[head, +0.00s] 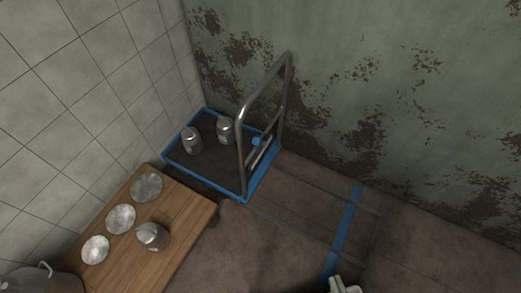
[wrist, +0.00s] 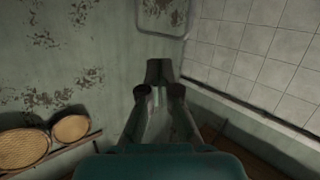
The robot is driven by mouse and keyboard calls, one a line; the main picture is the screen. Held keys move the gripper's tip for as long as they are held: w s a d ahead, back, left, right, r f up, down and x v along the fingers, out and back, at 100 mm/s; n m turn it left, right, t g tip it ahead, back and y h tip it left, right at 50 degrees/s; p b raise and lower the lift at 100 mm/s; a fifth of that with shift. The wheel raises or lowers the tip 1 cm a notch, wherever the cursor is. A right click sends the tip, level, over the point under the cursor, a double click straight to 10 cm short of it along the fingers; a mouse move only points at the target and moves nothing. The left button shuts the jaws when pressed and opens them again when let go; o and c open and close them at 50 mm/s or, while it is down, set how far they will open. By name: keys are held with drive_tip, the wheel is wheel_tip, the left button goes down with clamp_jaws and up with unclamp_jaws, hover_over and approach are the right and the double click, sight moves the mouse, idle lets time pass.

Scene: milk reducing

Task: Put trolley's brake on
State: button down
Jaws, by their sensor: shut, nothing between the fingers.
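The trolley (head: 209,170) stands in the corner in the head view. It has a dark deck, a blue rim and a tall grey metal handle (head: 241,128) at its right end. A small blue part (head: 257,141) shows at the foot of the handle; I cannot tell if it is the brake. Two metal cans (head: 192,140) and (head: 226,130) stand upright on the deck. My gripper (wrist: 159,72) is shut and empty in the wrist view, apart from anything. A grey metal bar frame (wrist: 163,33) beyond it looks like the trolley's handle.
A wooden table (head: 190,222) at the lower left bears round metal discs (head: 121,219) and a can (head: 152,236). A pot (head: 40,281) is in the bottom left corner. Blue tape (head: 345,230) crosses the open floor. Round woven items (wrist: 22,148) sit on a rack in the wrist view.

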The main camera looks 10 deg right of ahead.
drive_tip(key=w+a+f+n+t+y, duration=0.2)
drive_tip(key=w+f+n, duration=0.9)
drive_tip(key=w+f, duration=0.4)
drive_tip(key=w+a+f+n+y, duration=0.1)
drive_tip(key=w+f+n+y, duration=0.1)
drive_tip(key=w+n, duration=0.4)
drive_tip(key=w+a+f+n+y, duration=0.1)
drive_tip(key=w+f+n+y, duration=0.2)
drive_tip(key=w, duration=1.2)
drive_tip(key=n, duration=0.3)
drive_tip(key=shift+w+a+f, duration=0.2)
drive_tip(key=shift+w+a, duration=0.1)
drive_tip(key=shift+w, duration=0.05)
drive_tip(key=shift+w, duration=0.1)
drive_tip(key=w+d+r+x, duration=0.1)
drive_tip(key=d+x, duration=0.1)
drive_tip(key=x, duration=1)
drive_tip(key=shift+w, duration=0.25)
drive_tip(key=shift+w+d+r, duration=0.1)
drive_tip(key=shift+r, duration=0.05)
